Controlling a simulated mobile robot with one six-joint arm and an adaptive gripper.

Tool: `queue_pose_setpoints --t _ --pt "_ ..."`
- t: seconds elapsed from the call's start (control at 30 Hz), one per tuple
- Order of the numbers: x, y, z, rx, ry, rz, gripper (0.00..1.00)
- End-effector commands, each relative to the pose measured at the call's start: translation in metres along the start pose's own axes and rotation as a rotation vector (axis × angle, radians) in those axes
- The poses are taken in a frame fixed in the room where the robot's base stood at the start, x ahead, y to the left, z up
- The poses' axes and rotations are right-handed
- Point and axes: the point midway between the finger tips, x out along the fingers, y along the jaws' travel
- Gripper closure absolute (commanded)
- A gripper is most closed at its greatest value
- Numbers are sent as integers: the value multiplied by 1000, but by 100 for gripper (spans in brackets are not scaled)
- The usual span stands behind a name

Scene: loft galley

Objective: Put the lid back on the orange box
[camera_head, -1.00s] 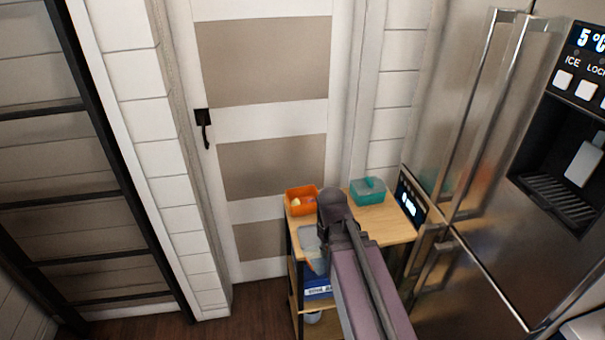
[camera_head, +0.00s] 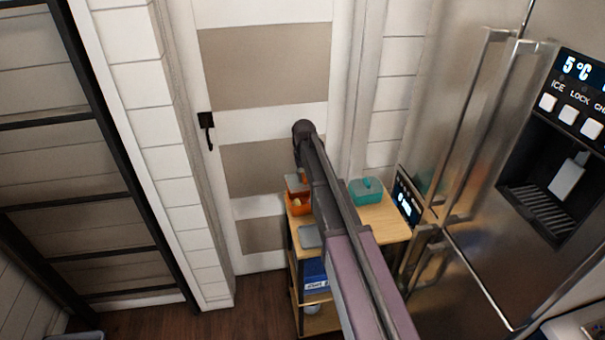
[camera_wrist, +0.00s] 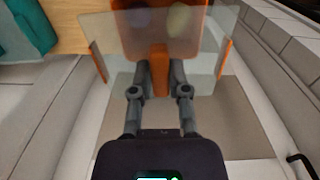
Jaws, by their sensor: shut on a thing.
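The orange box (camera_head: 299,209) stands open at the left back corner of the wooden cart top. My gripper (camera_wrist: 159,72) is shut on the orange handle of a clear grey lid (camera_wrist: 209,52). In the head view the lid (camera_head: 297,184) is above the orange box, apart from it and somewhat tilted. My arm hides part of the box's right side and the fingertips in the head view.
A teal lidded box (camera_head: 366,190) stands to the right on the cart top (camera_head: 384,222). A flat grey item (camera_head: 310,237) lies in front of the orange box. The door (camera_head: 262,120) is close behind, the steel fridge (camera_head: 455,130) to the right.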

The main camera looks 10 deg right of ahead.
Motion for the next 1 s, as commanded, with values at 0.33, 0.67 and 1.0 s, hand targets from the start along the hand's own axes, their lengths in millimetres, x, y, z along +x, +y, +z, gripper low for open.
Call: queue_pose_setpoints --t 0.33,0.67,1.0 --pt "0 0 -1 2 0 0 100" --pt "7 1 -1 2 0 0 100" --pt "29 2 -1 3 0 0 100"
